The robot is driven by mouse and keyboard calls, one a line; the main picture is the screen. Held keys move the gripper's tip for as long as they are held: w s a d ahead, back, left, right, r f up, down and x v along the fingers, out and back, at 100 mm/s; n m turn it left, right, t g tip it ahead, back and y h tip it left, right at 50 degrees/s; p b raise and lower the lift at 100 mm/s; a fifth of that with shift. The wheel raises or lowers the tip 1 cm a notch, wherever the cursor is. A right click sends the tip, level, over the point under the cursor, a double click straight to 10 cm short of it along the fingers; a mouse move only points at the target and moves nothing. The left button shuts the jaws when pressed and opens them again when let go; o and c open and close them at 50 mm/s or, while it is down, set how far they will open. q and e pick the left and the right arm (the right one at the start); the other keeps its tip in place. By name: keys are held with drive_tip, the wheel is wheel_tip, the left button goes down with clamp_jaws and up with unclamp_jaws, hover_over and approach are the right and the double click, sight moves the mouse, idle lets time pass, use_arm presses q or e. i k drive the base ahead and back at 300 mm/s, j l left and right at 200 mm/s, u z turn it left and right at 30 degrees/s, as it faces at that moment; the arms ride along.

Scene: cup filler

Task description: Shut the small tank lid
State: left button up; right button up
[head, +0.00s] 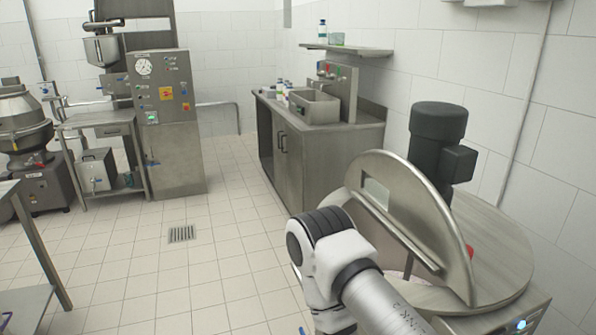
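The tank lid (432,215) is a half-round steel plate at the right. It stands raised and tilted on the round steel tank (505,255), with a rectangular cut-out and a long bar on its near face. The tank's opening beneath it is mostly hidden by the lid and my arm. My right arm comes up from the bottom edge, its bent white joint in front and to the left of the lid. Whether the arm touches the lid cannot be told. Neither gripper shows in the head view.
A dark motor (437,140) stands upright behind the lid on the tank top. A steel sink cabinet (310,150) is along the wall beyond. A control cabinet (165,125) stands at the back left. A steel table (22,300) is at the left edge. The tiled floor between is clear.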

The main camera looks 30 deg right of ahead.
sight(416, 215)
drive_tip(key=k+l, duration=0.1)
drive_tip(key=l, duration=0.35)
drive_tip(key=k+l, duration=0.1)
drive_tip(key=l, duration=0.35)
drive_tip(key=k+l, duration=0.1)
drive_tip(key=l, duration=0.35)
drive_tip(key=k+l+u, duration=0.1)
drive_tip(key=l, duration=0.35)
drive_tip(key=k+l, duration=0.15)
drive_tip(key=l, duration=0.3)
drive_tip(key=k+l, duration=0.1)
drive_tip(key=l, duration=0.35)
drive_tip(key=k+l, duration=0.1)
drive_tip(key=l, duration=0.35)
drive_tip(key=u, duration=0.05)
